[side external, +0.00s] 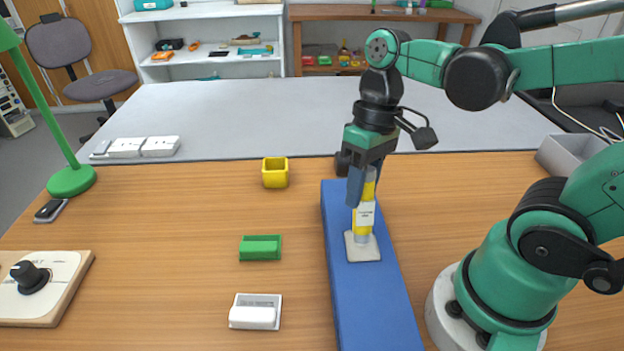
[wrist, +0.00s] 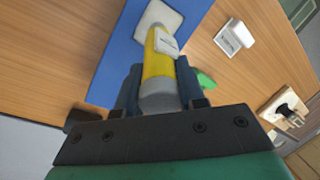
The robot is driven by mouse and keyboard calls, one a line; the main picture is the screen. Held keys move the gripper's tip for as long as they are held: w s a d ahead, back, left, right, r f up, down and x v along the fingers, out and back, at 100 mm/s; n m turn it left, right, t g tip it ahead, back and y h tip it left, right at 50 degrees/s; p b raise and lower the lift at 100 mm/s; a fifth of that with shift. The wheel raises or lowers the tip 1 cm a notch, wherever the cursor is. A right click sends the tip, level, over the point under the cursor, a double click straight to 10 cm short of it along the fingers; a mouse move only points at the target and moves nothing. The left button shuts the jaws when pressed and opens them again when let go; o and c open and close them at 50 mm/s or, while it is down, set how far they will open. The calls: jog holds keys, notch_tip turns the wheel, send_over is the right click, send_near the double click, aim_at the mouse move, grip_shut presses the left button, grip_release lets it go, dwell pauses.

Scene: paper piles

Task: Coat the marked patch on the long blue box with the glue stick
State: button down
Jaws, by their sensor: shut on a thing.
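The long blue box (side external: 372,305) lies on the wooden table, and it shows at the upper left of the wrist view (wrist: 112,68). A pale square patch (side external: 352,251) is on its top; the wrist view shows it too (wrist: 166,16). My gripper (side external: 362,187) is shut on the yellow glue stick (side external: 363,226) with a white label. The glue stick (wrist: 158,69) is roughly upright over the box, its lower end at the patch. I cannot tell whether the tip touches. How much of the patch is coated cannot be made out.
A knob panel (side external: 45,285) and green lamp (side external: 71,181) are farther left. A grey tray (side external: 568,155) is at the right.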

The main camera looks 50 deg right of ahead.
jog(key=shift+w+d, duration=0.3)
jog(key=shift+d, duration=0.05)
jog(key=shift+s+a, duration=0.8)
jog(key=shift+w+d, duration=0.8)
jog(key=shift+w, duration=0.05)
jog(key=shift+s+a, duration=0.4)
jog(key=shift+s, duration=0.05)
jog(key=shift+a+v, duration=0.25)
jog(key=shift+v, duration=0.9)
jog(key=shift+a+v, duration=0.25)
jog(key=shift+v, duration=0.85)
jog(key=shift+a+v, duration=0.25)
jog(key=shift+v, duration=0.9)
jog(key=shift+s+r, duration=0.15)
jog(key=shift+s, duration=0.05)
